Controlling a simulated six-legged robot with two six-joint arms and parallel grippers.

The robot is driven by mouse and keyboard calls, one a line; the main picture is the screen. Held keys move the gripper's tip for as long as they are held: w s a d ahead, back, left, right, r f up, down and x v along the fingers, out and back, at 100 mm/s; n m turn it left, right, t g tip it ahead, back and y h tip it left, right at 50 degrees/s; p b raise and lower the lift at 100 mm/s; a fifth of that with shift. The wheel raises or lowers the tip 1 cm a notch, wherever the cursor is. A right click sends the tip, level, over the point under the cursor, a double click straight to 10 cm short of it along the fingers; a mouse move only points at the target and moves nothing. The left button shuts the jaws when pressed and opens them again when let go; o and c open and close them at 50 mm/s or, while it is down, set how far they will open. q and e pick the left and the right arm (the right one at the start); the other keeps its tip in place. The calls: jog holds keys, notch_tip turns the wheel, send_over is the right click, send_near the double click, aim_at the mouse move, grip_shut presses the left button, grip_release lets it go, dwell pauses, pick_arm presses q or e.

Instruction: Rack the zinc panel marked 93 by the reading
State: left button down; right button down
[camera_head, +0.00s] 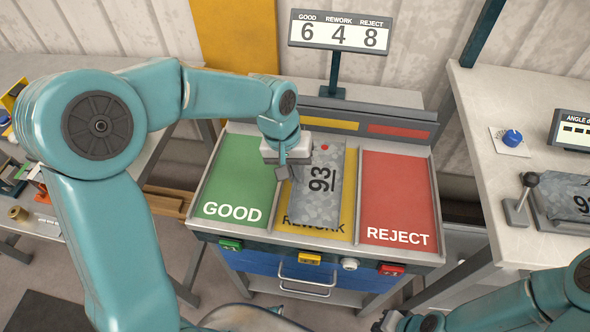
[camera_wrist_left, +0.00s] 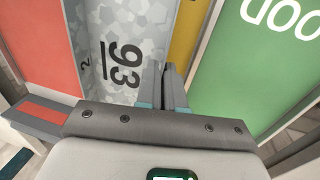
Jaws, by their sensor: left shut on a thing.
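The grey mottled zinc panel marked 93 (camera_head: 316,205) is over the yellow REWORK bay (camera_head: 341,228) of the sorting rack, between the green GOOD bay (camera_head: 232,180) and the red REJECT bay (camera_head: 398,190). It hides most of REWORK. A red dot shows near its far end. My left gripper (camera_head: 284,173) is shut on the panel's left edge; in the left wrist view the fingers (camera_wrist_left: 166,88) meet at the panel (camera_wrist_left: 108,30). I cannot tell whether the panel touches the bay floor. My right gripper (camera_head: 394,321) is at the bottom edge, its jaws unclear.
A counter display (camera_head: 340,32) behind the rack reads 6, 4, 8. Buttons line the rack's front, including a green one (camera_head: 230,244) and a red one (camera_head: 391,269). The right bench holds a blue knob (camera_head: 512,138), a lever (camera_head: 522,195) and an angle display (camera_head: 574,130), partly cut off.

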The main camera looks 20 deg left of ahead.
pick_arm(q)
jog(key=shift+f+b, duration=0.9)
jog(key=shift+f, duration=0.35)
jog(key=c, duration=1.2)
grip_release()
jog(key=a+r, duration=0.1)
jog(key=r, duration=0.4)
jog(key=a+r+p, duration=0.1)
jog(key=r, duration=0.4)
jog(key=s+a+r, duration=0.1)
jog(key=r, duration=0.5)
jog(key=shift+r+p, duration=0.1)
jog(key=shift+p, duration=0.2)
